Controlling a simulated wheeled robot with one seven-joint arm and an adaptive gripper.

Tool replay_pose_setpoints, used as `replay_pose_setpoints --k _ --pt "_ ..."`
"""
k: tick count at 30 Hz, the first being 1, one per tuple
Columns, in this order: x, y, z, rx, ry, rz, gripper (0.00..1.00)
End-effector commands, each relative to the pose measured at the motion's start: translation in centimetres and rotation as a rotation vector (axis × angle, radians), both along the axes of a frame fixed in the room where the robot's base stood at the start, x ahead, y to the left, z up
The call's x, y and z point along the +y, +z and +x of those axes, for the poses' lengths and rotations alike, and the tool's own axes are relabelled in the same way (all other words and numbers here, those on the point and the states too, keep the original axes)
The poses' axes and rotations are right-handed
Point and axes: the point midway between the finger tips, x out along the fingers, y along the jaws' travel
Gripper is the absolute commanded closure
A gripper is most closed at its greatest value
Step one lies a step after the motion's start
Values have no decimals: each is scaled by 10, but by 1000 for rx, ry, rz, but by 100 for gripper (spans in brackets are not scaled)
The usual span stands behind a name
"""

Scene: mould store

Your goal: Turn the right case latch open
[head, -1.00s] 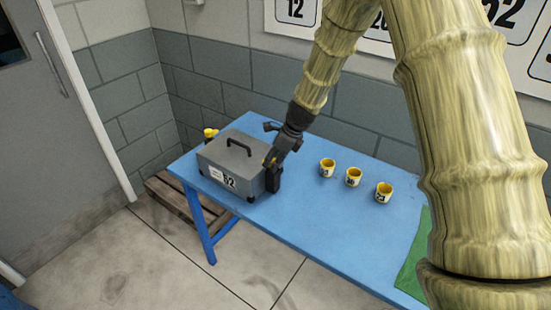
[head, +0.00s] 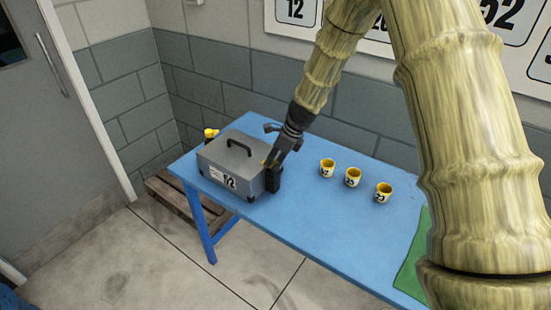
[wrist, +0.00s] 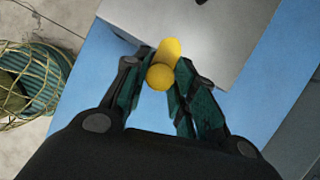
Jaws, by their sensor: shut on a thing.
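The grey case (head: 232,165) stands on the left end of the blue table, with a dark handle on its lid and a white label on its front. Its yellow right latch (wrist: 170,55) shows in the wrist view at the case's edge, between my fingertips. My gripper (wrist: 162,72) is shut on this latch, with one dark finger on each side of it. In the head view my gripper (head: 271,168) is at the right side of the case and hides most of the latch. Another yellow part (head: 210,133) shows at the case's far left side.
Several yellow cups stand in a row right of the case, one of them the middle cup (head: 352,177). A green mat (head: 412,270) lies at the table's right end. The blue table (head: 300,215) is clear in front. A wire basket (wrist: 30,85) shows below in the wrist view.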

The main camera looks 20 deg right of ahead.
Motion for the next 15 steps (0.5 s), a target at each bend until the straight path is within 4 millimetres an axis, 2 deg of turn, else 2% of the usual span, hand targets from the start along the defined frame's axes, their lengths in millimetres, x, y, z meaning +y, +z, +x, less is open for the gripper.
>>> replay_pose_setpoints --k 15 --pt "-1 2 3 0 441 1 97"
